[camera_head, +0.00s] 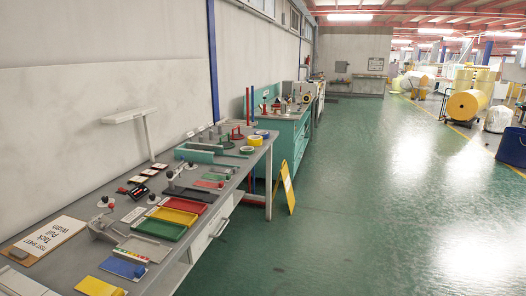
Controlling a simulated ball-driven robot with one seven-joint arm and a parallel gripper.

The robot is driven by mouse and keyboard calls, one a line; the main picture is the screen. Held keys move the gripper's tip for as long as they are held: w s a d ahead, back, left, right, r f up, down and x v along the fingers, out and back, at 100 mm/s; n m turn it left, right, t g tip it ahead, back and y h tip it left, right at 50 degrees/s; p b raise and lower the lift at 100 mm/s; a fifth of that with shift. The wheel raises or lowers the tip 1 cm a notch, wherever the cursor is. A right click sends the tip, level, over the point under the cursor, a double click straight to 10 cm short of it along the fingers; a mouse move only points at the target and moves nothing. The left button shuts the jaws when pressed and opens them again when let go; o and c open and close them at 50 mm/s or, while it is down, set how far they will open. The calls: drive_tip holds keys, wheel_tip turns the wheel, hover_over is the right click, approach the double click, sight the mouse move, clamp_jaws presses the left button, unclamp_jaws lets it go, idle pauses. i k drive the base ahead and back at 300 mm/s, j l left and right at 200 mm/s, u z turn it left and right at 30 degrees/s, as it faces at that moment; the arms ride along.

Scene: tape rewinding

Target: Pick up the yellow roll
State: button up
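A small yellow roll (255,140) lies on the far end of the grey workbench (197,243), near the bench's right edge. It is small in the picture, and its details are hard to make out. A blue roll (262,133) lies just behind it, and a green ring (247,149) lies just in front of it. Large yellow rolls (467,104) also stand on the floor far off at the right. My gripper is not in view.
Yellow, red and green trays (158,228) fill the near bench, with a clipboard (42,240) at front left. A green cabinet (291,135) stands beyond. A yellow floor sign (287,186) stands beside the bench. The green floor to the right is clear.

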sight(254, 140)
drive_tip(key=i, duration=3.45)
